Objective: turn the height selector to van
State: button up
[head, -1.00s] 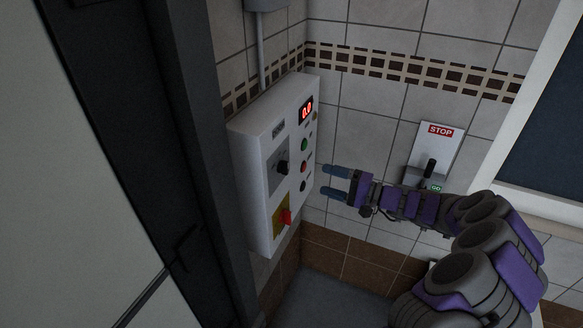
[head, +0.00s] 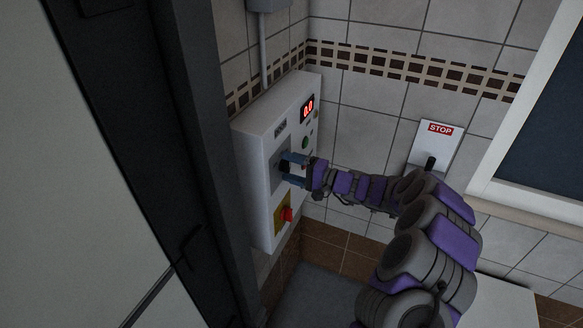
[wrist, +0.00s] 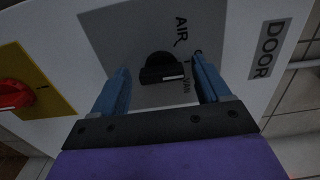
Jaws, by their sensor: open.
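The height selector is a black rotary knob (wrist: 160,68) on a grey plate (wrist: 105,28) of the white control box (head: 258,200). In the wrist view its white pointer mark faces right, close to small faint lettering that seems to read VAN. My gripper (head: 290,167) is open at the plate, with one blue finger (wrist: 115,92) on each side of the knob. It is also close up in the wrist view (wrist: 160,64). I cannot tell whether the fingers touch the knob.
A red switch on a yellow plate (head: 280,222) is below the selector. A red display reading 0.0 (head: 307,108) and a green button (head: 305,143) are on the box. A STOP panel with a lever (head: 440,140) is on the tiled wall. A dark door frame (head: 195,150) stands left.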

jog(key=c, duration=1)
jog(key=shift+f, duration=0.1)
jog(key=shift+c, duration=0.2)
jog(key=shift+m, duration=0.3)
jog(key=m+b, duration=0.1)
jog(key=m, duration=0.2)
jog(key=shift+m, duration=0.3)
jog(key=m, duration=0.5)
jog(key=shift+s+m, duration=0.1)
jog(key=shift+m, duration=0.2)
